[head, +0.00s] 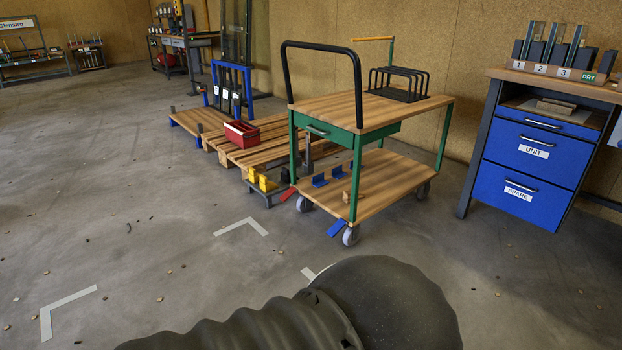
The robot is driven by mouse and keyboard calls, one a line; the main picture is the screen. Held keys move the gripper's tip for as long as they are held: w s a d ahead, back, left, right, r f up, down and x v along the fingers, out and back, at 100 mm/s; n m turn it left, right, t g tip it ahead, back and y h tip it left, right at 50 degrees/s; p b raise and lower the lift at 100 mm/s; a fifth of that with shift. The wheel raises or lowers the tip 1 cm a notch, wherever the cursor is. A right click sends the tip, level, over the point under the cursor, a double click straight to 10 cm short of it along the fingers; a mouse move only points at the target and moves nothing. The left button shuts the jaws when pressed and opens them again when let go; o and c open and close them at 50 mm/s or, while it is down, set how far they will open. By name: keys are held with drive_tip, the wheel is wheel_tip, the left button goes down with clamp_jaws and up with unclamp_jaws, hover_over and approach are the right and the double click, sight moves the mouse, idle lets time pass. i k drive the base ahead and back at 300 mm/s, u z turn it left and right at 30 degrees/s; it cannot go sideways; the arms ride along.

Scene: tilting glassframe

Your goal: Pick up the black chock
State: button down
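I cannot pick out a black chock for certain. A red wedge (288,194) and a blue wedge (338,226) lie by the wheels of the wood-topped trolley (430,98). Two blue angled pieces (320,180) and a small wooden piece (346,196) sit on its lower shelf. A dark upright piece (308,154) shows behind the trolley's near leg, partly hidden. A low dark dolly with yellow blocks (263,183) stands left of the trolley. My gripper is out of view; a dark ribbed part, likely my arm, fills the bottom centre.
A black wire rack (398,84) stands on the trolley top. Pallets (262,146) with a red bin (241,134) lie behind left. A bench with blue drawers (532,150) stands right. The floor at left is open, with white corner marks (242,227) and small debris.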

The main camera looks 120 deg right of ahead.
sight(285, 173)
drive_tip(key=z, duration=3.95)
drive_tip(key=k, duration=0.55)
drive_tip(key=u, duration=0.7)
drive_tip(key=i, duration=1.7)
drive_tip(key=u, duration=0.7)
drive_tip(key=i, duration=3.55)
drive_tip(key=z, duration=0.85)
drive_tip(key=i, duration=1.1)
drive_tip(key=z, duration=1)
